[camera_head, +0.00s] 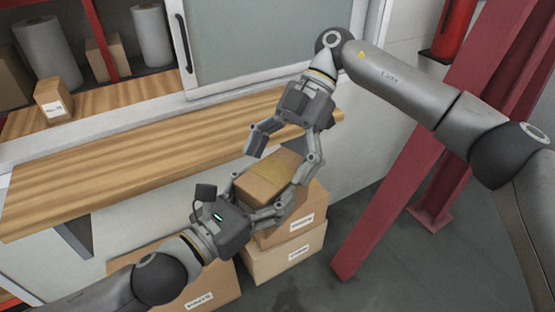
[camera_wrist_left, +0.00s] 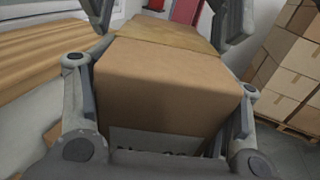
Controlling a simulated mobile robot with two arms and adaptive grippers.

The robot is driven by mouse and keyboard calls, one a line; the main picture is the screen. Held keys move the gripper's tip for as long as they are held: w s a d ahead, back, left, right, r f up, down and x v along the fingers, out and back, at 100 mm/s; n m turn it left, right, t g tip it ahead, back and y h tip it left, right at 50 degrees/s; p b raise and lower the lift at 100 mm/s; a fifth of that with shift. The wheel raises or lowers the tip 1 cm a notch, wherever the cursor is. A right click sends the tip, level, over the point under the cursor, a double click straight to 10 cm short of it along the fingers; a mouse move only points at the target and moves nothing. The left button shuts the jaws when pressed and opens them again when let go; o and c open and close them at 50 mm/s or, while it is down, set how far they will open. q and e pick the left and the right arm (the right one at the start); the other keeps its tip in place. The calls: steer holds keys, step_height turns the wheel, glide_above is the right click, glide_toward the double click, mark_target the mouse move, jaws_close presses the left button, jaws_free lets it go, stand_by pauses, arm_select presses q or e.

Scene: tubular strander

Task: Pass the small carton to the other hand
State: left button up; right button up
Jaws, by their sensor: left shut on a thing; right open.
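The small carton (camera_head: 268,185) is a brown cardboard box with a paler, tan upper part. My left gripper (camera_head: 262,196) is shut on its near end and holds it up in front of the bench. In the left wrist view the carton (camera_wrist_left: 165,85) fills the space between my left fingers. My right gripper (camera_head: 283,160) is open, just above the far part of the carton, with a finger on either side. Its fingers also show at the top of the left wrist view. I cannot tell whether they touch the carton.
Larger cartons (camera_head: 285,258) are stacked below the held carton. A red slanted beam (camera_head: 390,210) stands at right. Stacked boxes (camera_wrist_left: 290,70) show in the left wrist view.

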arm_select(q)
steer(key=shift+r, duration=0.1)
arm_select(e)
steer(key=c, duration=1.4)
arm_select(q)
steer(key=o, duration=1.5)
arm_select(e)
steer(key=shift+c, duration=0.2)
steer(key=shift+r, duration=0.1)
